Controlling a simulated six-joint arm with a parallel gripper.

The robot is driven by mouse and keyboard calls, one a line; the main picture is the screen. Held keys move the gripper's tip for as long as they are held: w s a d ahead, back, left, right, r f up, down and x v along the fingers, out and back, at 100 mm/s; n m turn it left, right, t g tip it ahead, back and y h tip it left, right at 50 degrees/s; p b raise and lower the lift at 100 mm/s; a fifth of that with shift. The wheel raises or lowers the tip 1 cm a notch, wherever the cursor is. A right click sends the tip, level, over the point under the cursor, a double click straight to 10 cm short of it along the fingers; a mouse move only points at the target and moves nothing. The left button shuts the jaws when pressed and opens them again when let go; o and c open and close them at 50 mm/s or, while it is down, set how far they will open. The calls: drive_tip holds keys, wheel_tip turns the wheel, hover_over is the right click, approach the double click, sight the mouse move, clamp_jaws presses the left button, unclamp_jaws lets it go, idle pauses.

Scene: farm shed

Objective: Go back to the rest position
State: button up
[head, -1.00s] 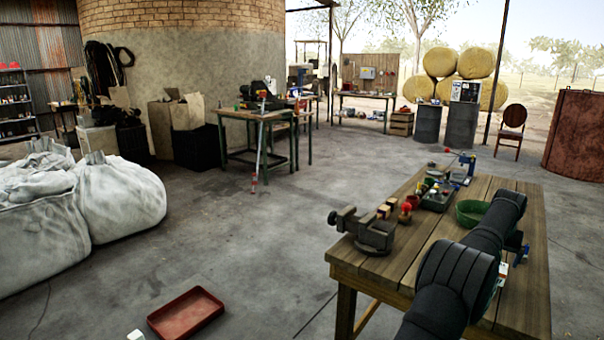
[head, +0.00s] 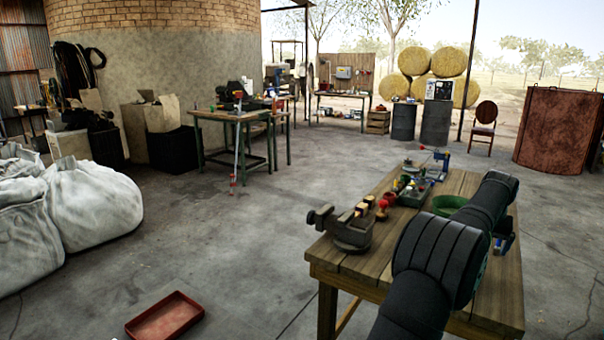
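My black arm (head: 430,262) reaches up from the bottom edge across the right part of the wooden workbench (head: 335,268). Its bend stands near the green bowl and hides part of the bench top.
The bench bears a vise (head: 345,228), a green bowl (head: 447,204), a dark tray (head: 412,197) of small parts and a blue tool (head: 440,163). A red tray (head: 165,318) lies on the floor. White sacks (head: 90,205) stand at left. Floor between is clear.

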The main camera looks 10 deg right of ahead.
drive_tip(key=w+a+f+n, duration=0.1)
drive_tip(key=w+a+f, duration=0.1)
drive_tip(key=w+a, duration=0.85)
drive_tip(key=w+a+f+n, duration=0.1)
drive_tip(key=w+a+f, duration=0.2)
drive_tip(key=w+a, duration=0.75)
drive_tip(key=w+a+f+n+y, duration=0.1)
drive_tip(key=w+a, duration=0.3)
drive_tip(key=a, duration=1)
drive_tip(key=w+a+f+n, duration=0.2)
drive_tip(key=w+a+f, duration=0.1)
drive_tip(key=a, duration=1.2)
drive_tip(key=shift+w+f+t+y, duration=0.15)
drive_tip(key=shift+w+t+y, duration=0.25)
drive_tip(key=shift+w, duration=0.15)
